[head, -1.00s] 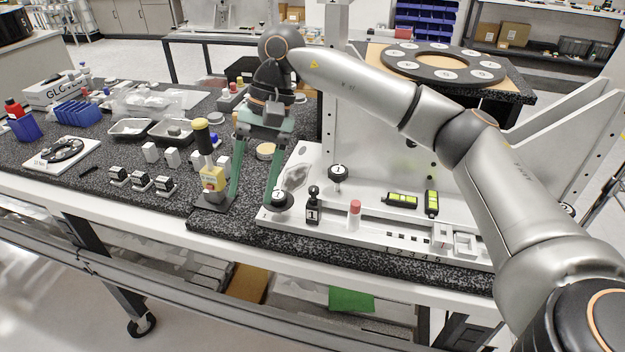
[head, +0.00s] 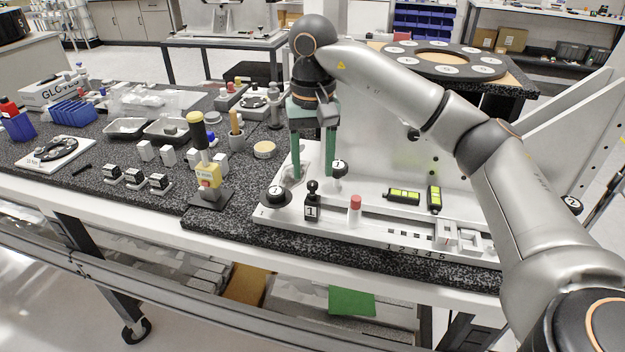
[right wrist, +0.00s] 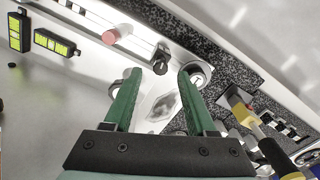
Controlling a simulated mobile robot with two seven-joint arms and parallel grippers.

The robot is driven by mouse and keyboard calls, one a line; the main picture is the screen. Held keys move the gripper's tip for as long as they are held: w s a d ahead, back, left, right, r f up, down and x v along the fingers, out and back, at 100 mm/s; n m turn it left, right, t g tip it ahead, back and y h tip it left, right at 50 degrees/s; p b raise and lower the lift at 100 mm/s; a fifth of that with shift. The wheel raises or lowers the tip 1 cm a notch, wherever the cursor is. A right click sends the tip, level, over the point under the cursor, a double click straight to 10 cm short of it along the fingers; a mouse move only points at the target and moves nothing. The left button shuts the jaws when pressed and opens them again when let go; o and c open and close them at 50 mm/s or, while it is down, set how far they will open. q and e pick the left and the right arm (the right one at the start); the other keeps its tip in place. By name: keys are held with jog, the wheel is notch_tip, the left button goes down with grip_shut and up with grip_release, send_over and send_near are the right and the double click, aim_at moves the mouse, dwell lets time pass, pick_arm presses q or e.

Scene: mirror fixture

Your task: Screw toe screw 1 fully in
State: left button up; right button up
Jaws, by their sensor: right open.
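A black round knob with a white disc marked 1 (head: 275,196) sits at the front left corner of the white fixture base (head: 375,228). A second black knob with a white numbered disc (head: 340,167) stands farther back on the base. I cannot tell for sure which is toe screw 1. My right gripper (head: 313,175) is open, green fingers pointing down, behind the front knob and left of the second. In the right wrist view, the front knob (right wrist: 199,74) shows beside the right fingertip, and the second is partly hidden by the left finger. Nothing is between the fingers. My left gripper is not in view.
A black block marked 1 (head: 312,203) and a red-capped white cylinder (head: 355,208) stand at the base's front. Two green-vial levels (head: 403,196) lie to the right. The mirror plate rises behind.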

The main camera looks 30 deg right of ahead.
aim_at(313, 189)
jog(key=shift+f, duration=1.2)
grip_shut()
